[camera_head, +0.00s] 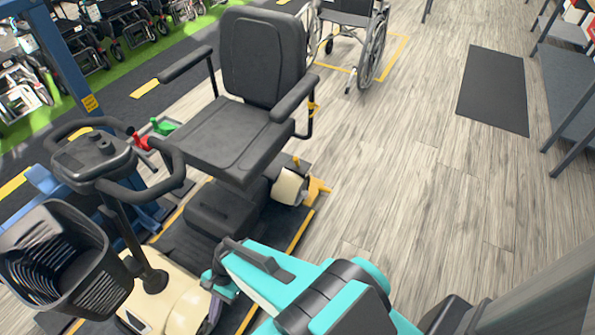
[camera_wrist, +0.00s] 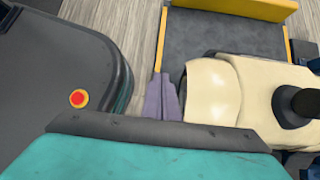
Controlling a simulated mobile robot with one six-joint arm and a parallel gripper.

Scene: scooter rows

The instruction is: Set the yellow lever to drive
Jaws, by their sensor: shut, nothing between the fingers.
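The scooter has a black seat (camera_head: 235,135) and a cream front body (camera_head: 180,300). A yellow lever (camera_head: 318,190) sticks out low at the scooter's rear, beside its cream rear housing, in the head view. I cannot read any drive marking on it. The lever does not show in the wrist view. My gripper (camera_head: 214,300) is near the cream front body, well away from the lever, and partly hidden by my teal arm. In the wrist view my gripper's purple-grey fingers (camera_wrist: 163,100) are together and empty, beside the cream body (camera_wrist: 213,92).
The scooter stands on a dark platform (camera_wrist: 225,40) with yellow edges. A black basket (camera_head: 60,260) and handlebar tiller (camera_head: 98,160) are at its front. A wheelchair (camera_head: 355,30) stands behind. Wood floor to the right is clear around a dark mat (camera_head: 494,90).

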